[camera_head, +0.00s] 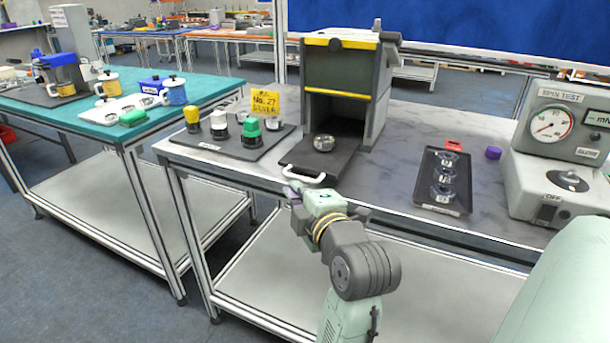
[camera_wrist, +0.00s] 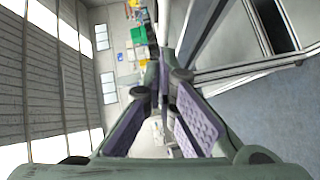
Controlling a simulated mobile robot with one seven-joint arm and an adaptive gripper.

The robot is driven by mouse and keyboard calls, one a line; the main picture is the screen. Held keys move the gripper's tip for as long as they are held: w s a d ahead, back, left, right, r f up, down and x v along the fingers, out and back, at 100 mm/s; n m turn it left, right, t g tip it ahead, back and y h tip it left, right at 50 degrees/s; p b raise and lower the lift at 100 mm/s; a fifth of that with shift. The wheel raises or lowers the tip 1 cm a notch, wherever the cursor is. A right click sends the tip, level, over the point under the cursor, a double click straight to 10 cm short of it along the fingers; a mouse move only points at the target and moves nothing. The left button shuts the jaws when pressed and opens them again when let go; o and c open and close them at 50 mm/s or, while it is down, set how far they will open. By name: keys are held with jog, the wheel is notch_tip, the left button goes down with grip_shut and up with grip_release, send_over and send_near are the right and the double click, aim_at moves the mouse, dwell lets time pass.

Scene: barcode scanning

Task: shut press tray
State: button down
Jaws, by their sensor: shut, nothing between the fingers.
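The press (camera_head: 340,70) is a dark grey box with yellow edges on the grey table. Its tray (camera_head: 313,158) is slid out toward the front, with a white handle (camera_head: 303,175) on its front edge. A round metal part (camera_head: 324,143) sits on the tray. My gripper (camera_head: 293,184) is low at the table's front edge, close to the handle; whether it touches cannot be told. In the wrist view my gripper (camera_wrist: 166,75) has its fingers together, with nothing between them. The tray cannot be made out in that view.
To the right are a black tray (camera_head: 443,180) with round parts and a spin test machine (camera_head: 562,150). Bare table lies between press and black tray.

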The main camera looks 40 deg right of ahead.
jog(key=shift+w+d+f, duration=0.15)
jog(key=shift+w+d, duration=0.1)
jog(key=shift+d, duration=0.4)
jog(key=shift+w+d+f, duration=0.15)
jog(key=shift+w+d, duration=0.05)
jog(key=shift+d, duration=0.45)
